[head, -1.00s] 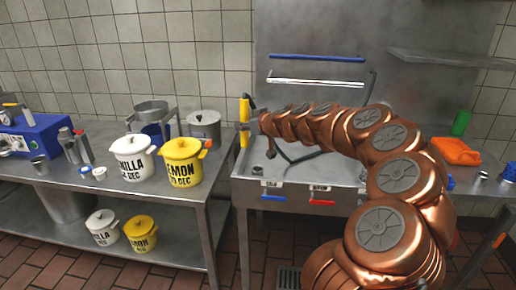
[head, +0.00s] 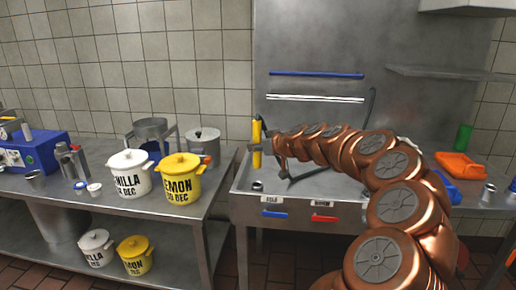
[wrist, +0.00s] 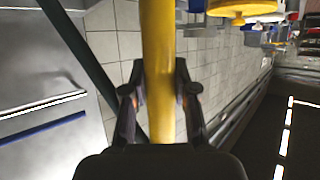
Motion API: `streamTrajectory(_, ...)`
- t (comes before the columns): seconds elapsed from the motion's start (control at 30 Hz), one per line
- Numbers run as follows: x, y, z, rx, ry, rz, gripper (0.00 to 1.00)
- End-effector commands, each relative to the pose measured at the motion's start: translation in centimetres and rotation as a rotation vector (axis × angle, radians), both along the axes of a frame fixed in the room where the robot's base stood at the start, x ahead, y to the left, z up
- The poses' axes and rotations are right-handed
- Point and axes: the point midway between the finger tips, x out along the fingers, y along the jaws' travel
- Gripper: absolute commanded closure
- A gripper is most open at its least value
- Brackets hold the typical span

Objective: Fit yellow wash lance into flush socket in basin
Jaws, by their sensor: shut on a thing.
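The yellow wash lance (head: 257,158) stands nearly upright over the left part of the steel basin (head: 243,181). My gripper (wrist: 158,88) is shut on it, with a dark finger on either side of the yellow shaft (wrist: 158,40) in the wrist view. A small round fitting (head: 257,186), which looks like the flush socket, sits near the basin's front left corner. In the head view the lance's lower end is above this fitting, apart from it. The wrist view does not show the lance's lower tip or the socket clearly.
A dark hose (wrist: 85,65) runs beside the lance. Blue (head: 274,214) and red (head: 324,218) handles are on the basin front. The lemon pot (head: 182,180) and vanilla pot (head: 130,173) stand on the left table. An orange container (head: 460,165) is at right.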

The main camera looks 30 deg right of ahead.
Motion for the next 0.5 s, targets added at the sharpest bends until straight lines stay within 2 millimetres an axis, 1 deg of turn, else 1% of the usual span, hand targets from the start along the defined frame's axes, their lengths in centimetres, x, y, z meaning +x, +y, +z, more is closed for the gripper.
streamTrajectory(0.1,-0.1,0.0,-0.3,-0.001,-0.001,0.000,1.00)
streamTrajectory(0.5,-0.1,0.0,-3.6,0.001,-0.001,0.000,1.00)
